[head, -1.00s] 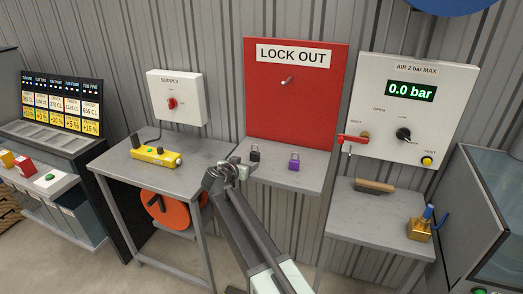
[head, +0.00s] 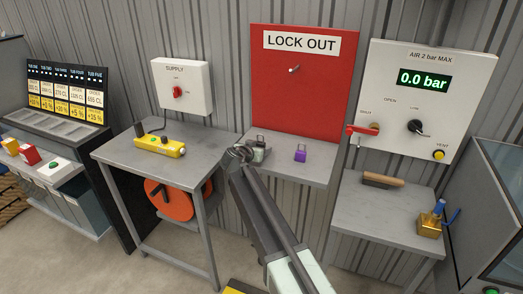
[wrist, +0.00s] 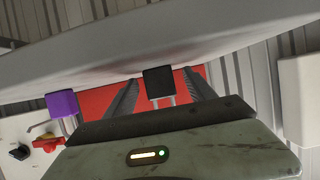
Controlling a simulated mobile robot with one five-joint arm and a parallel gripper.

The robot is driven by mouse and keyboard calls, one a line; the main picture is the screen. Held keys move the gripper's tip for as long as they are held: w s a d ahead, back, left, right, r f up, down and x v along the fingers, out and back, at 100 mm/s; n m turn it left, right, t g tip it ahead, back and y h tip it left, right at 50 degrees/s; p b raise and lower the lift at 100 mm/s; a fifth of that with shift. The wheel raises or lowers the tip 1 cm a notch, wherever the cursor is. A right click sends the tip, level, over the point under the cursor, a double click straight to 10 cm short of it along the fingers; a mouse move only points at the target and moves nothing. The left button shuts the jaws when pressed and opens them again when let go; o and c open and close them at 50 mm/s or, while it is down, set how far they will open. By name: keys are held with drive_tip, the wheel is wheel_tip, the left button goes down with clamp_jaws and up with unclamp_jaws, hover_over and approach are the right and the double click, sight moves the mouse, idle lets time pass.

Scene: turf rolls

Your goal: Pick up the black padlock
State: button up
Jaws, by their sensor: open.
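The black padlock (head: 261,144) stands on the grey shelf (head: 314,173) under the red LOCK OUT board, partly hidden by my gripper in the head view. My gripper (head: 242,153) is at the shelf's left front, right by the padlock. In the wrist view, which looks turned over, the black padlock (wrist: 159,82) shows between the two open fingers of my gripper (wrist: 161,78), with its shackle pointing down in the picture. I see no finger clearly touching it.
A purple padlock (head: 300,153) stands to the right on the same shelf. The red board (head: 302,95) rises behind. A grey table with a yellow control box (head: 160,146) is at left. A lower table with a brush-like tool (head: 382,181) and a brass valve (head: 430,222) is at right.

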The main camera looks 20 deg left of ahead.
clamp_jaws()
drive_tip(key=shift+r+p, duration=0.6)
drive_tip(key=shift+p, duration=0.1)
wheel_tip(320, 180, up, 3)
drive_tip(key=p, duration=0.3)
drive_tip(key=shift+r, duration=0.1)
drive_tip(key=s+d+r+p, duration=0.2)
drive_tip(key=s+d, duration=0.2)
drive_tip(key=s, duration=0.2)
drive_tip(key=s+d+r+p, duration=0.2)
drive_tip(key=s+d, duration=0.2)
drive_tip(key=s, duration=0.3)
drive_tip(key=shift+s+d+r+p, duration=0.2)
drive_tip(key=shift+d+r+p, duration=0.1)
drive_tip(key=shift+d+p, duration=0.1)
